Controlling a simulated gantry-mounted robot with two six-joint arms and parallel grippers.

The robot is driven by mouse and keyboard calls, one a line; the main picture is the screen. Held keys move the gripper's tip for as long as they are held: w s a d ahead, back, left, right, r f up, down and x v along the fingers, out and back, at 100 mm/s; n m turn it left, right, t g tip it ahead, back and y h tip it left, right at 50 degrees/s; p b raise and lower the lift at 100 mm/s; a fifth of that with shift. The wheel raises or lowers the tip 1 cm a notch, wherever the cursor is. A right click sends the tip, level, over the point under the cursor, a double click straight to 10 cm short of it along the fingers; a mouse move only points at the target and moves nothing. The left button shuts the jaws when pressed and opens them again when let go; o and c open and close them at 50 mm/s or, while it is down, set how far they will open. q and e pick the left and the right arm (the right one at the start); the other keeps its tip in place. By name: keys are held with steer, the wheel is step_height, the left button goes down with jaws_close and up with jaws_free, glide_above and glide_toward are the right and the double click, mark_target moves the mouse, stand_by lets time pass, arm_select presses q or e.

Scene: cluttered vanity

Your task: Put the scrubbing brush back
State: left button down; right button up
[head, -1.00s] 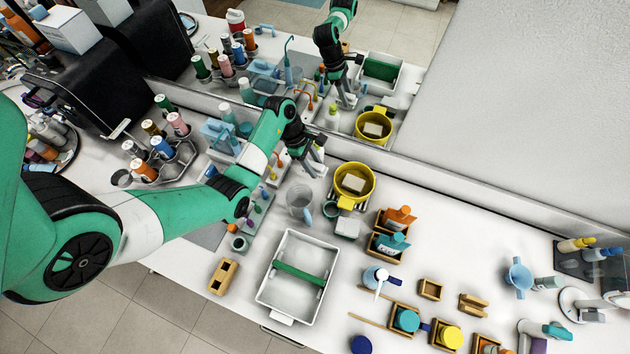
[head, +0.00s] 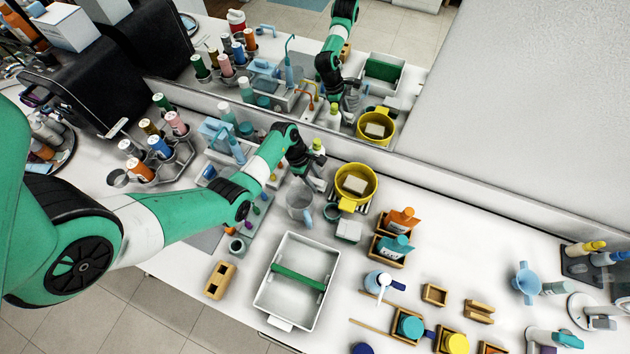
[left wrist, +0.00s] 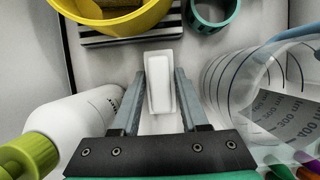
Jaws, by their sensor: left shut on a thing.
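My left gripper (head: 319,184) is low over the counter between the clear beaker and the yellow bowl. In the left wrist view its two grey fingers (left wrist: 160,95) are shut on a white, upright, block-like piece (left wrist: 161,84), which I take to be the scrubbing brush; only its narrow pale face shows, and no bristles are visible. My right gripper is in neither view.
A yellow bowl (head: 355,183) holding a beige block stands on a striped rack, beside a teal ring-shaped cup (head: 332,212). A clear beaker (head: 299,200) and a white bottle with a green cap (left wrist: 75,130) flank the gripper. A white tray (head: 272,318) with a green bar lies in front.

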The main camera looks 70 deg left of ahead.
arm_select(q)
steer(key=shift+f, duration=0.15)
steer(key=shift+c, duration=2.1)
jaws_free()
steer(key=shift+r, duration=0.35)
steer(key=p+v, duration=0.3)
steer(key=v, duration=0.8)
steer(key=shift+r, duration=0.3)
steer(key=shift+a, duration=0.1)
